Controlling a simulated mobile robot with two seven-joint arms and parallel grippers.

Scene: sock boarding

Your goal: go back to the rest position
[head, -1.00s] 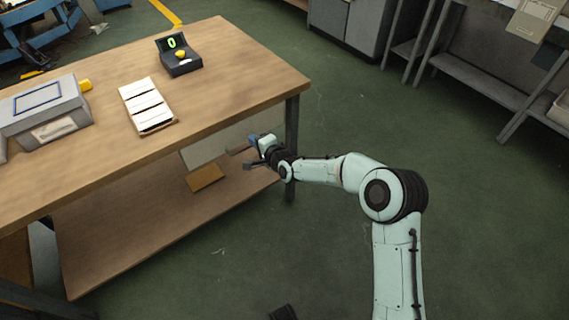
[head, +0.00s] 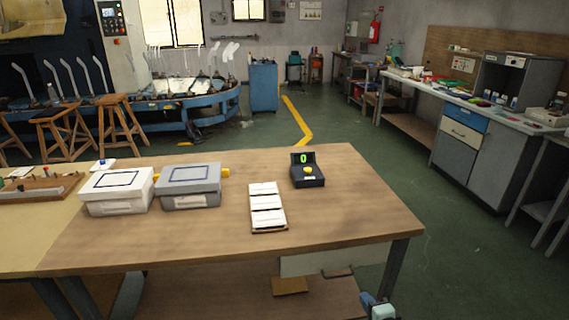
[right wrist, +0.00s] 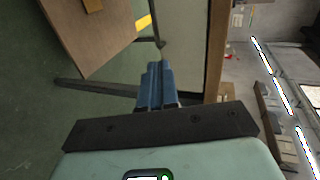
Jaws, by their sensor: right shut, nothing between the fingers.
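My right gripper (head: 368,299) shows at the bottom edge of the head view, low beside the wooden table's (head: 340,220) front right leg, clear of the tabletop. In the right wrist view its blue fingers (right wrist: 155,75) are closed together with nothing between them. Most of the right arm is below the head view. My left gripper is in neither view.
On the table stand a white box (head: 116,204), a grey box (head: 190,198), a holder with white cards (head: 267,216) and a black counter (head: 307,181) showing a green 0. A lower shelf (head: 220,300) lies beneath. Open green floor (head: 465,270) is at right.

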